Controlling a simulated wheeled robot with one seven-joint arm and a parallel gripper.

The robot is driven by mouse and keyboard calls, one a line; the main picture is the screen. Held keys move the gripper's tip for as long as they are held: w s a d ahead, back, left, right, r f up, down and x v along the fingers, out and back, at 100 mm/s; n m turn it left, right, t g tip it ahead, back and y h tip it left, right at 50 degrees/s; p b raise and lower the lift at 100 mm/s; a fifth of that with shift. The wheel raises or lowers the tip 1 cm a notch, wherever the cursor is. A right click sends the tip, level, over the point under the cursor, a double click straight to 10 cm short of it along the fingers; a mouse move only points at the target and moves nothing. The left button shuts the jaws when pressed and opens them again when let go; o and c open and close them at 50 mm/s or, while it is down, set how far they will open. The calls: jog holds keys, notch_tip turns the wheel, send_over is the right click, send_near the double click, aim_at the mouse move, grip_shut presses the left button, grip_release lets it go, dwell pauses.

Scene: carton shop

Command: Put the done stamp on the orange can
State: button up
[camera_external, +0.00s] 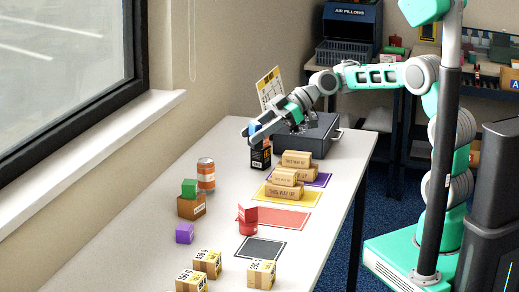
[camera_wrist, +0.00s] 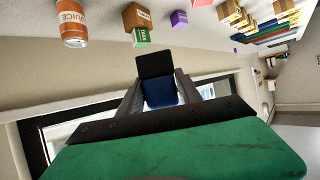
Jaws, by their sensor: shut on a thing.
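The orange can (camera_external: 206,175), silver at its rims, stands upright on the left side of the table. It also shows in the wrist view (camera_wrist: 72,25), with "JUICE" on its side. My gripper (camera_external: 254,130) is above the table, behind and to the right of the can and apart from it. It is shut on a blue thing with a black end, which I take for the done stamp (camera_wrist: 159,92); no lettering on it is readable. A black box-like thing with a white label (camera_external: 261,155) shows just below my gripper; whether it is joined to the held thing I cannot tell.
A green block (camera_external: 189,187) on a brown box (camera_external: 191,207) stands just in front of the can, with a purple cube (camera_external: 184,233) nearby. Stacked cartons (camera_external: 285,190) and a red can-like thing (camera_external: 248,217) stand to the right. A dark grey case (camera_external: 318,138) is behind.

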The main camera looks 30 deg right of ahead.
jog(key=w+r+m+t, duration=0.4)
jog(key=w+r, duration=0.1)
jog(key=h+p, duration=0.1)
jog(key=p, duration=0.3)
send_over(205, 160)
jog(key=shift+m+t, duration=0.3)
jog(key=shift+t, duration=0.1)
notch_tip(205, 160, down, 10)
jog(key=shift+f, duration=0.2)
notch_tip(205, 160, down, 3)
jog(key=shift+r+p, duration=0.15)
jog(key=shift+p, duration=0.15)
jog(key=shift+f+b, duration=0.35)
jog(key=shift+f, duration=0.05)
jog(key=o, duration=1.4)
jog(key=shift+r, duration=0.1)
jog(key=shift+c, duration=0.2)
